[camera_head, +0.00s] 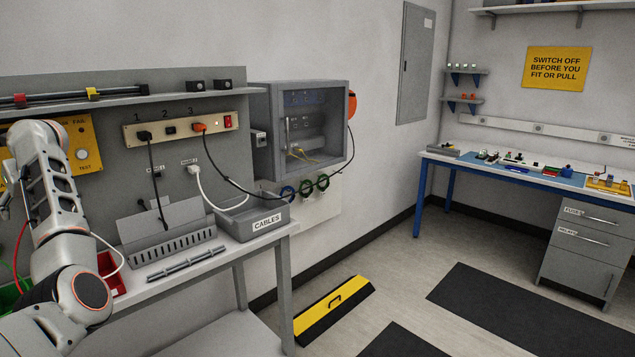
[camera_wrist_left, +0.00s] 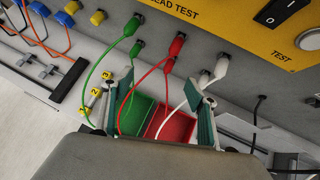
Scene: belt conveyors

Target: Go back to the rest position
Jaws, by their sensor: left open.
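My left gripper (camera_wrist_left: 160,84) is open in the left wrist view, its two teal-lined fingers apart. Green, red and white leads hang in view around and between the fingers; nothing is visibly clamped. Their plugs sit in the panel under the yellow lead-test plate (camera_wrist_left: 262,18). In the head view my left arm rises at the left edge, in front of the bench, and its gripper is mostly cut off by the frame. My right arm and gripper are not in view.
A green bin (camera_wrist_left: 137,108) and a red bin (camera_wrist_left: 176,127) lie beyond the fingers. On the bench stand a slotted grey rack (camera_head: 172,244) and a cables box (camera_head: 252,219). A power strip (camera_head: 185,127) with plugged cords is above.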

